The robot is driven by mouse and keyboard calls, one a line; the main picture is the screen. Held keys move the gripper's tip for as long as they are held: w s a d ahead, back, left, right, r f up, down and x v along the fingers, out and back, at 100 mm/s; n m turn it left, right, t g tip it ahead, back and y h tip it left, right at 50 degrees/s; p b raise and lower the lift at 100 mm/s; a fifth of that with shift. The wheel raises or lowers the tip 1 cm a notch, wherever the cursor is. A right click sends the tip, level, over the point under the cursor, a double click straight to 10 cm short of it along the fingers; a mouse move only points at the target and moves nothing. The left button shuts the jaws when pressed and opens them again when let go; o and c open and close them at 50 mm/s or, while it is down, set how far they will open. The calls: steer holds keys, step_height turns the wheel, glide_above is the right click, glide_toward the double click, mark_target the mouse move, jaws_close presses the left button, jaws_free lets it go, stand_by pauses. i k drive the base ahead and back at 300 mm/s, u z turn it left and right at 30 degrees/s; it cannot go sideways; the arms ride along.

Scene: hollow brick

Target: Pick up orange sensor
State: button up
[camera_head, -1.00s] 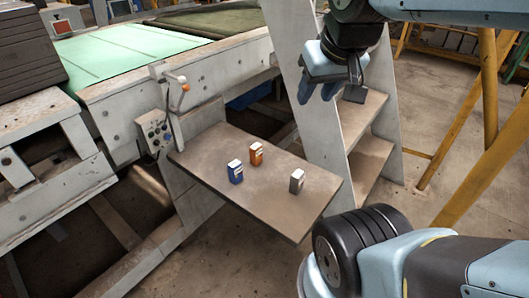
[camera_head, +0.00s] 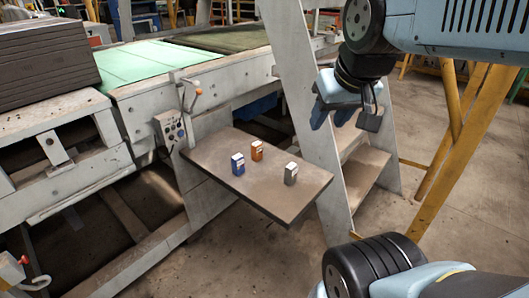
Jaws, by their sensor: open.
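The orange sensor (camera_head: 257,152) is a small upright block with a white top. It stands on a flat brown shelf (camera_head: 205,158), towards its back. A blue sensor (camera_head: 238,165) stands to its left and nearer, and a grey sensor (camera_head: 291,174) stands to its right and nearer. My gripper (camera_head: 345,120) hangs from the arm at the upper right, beyond the shelf's right side. It is open and empty, and apart from all three sensors. No part of the orange sensor is covered by the gripper.
A panel with knobs (camera_head: 171,130) and a lever with an orange tip (camera_head: 197,92) stand at the shelf's left back edge. A grey steel ladder with steps (camera_head: 362,172) rises behind the shelf's right side. Yellow posts (camera_head: 452,150) stand at the right.

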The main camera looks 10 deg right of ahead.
mark_target(256, 147)
steer(key=u, duration=0.2)
steer(key=i, duration=0.85)
steer(key=z, duration=0.1)
